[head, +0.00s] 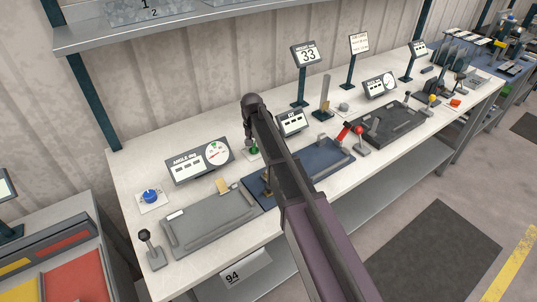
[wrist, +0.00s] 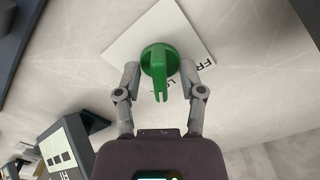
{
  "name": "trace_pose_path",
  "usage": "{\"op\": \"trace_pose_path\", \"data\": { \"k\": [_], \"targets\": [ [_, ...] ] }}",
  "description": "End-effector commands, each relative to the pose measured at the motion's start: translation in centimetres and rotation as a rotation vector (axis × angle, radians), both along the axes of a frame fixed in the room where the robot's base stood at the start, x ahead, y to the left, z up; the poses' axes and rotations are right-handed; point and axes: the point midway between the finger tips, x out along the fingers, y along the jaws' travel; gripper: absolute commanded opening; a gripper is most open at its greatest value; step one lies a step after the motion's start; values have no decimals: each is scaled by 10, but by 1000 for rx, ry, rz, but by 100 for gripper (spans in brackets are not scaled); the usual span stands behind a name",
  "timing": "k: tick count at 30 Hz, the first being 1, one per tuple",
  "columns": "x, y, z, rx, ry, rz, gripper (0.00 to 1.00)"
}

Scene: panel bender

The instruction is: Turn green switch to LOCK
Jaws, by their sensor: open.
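The green switch (wrist: 160,58) is a round knob with a narrow handle that points toward the bottom of the wrist view. It sits on a white plate (wrist: 124,45) with dark lettering, partly hidden; "FR" and "LO" can be read, with "LO" close to the handle. My gripper (wrist: 160,70) is open, with one finger on each side of the knob. I cannot tell whether the fingers touch it. In the head view, a bit of the green switch (head: 254,151) shows beside my arm, which hides most of it.
A grey bending plate (head: 210,222), a blue one (head: 325,160) and a black one (head: 390,124) lie along the white bench. An angle gauge (head: 200,160) stands left of the switch, a small display (head: 292,123) right of it. A blue knob (head: 151,196) is farther left.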

Motion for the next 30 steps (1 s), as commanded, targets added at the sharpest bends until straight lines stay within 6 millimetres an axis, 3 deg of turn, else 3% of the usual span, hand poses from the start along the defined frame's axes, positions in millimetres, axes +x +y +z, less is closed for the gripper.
{"op": "trace_pose_path", "data": {
  "k": [13,30],
  "targets": [
    [0,0,0,0,0,81,51],
    [0,-1,0,0,0,443,51]
  ]
}}
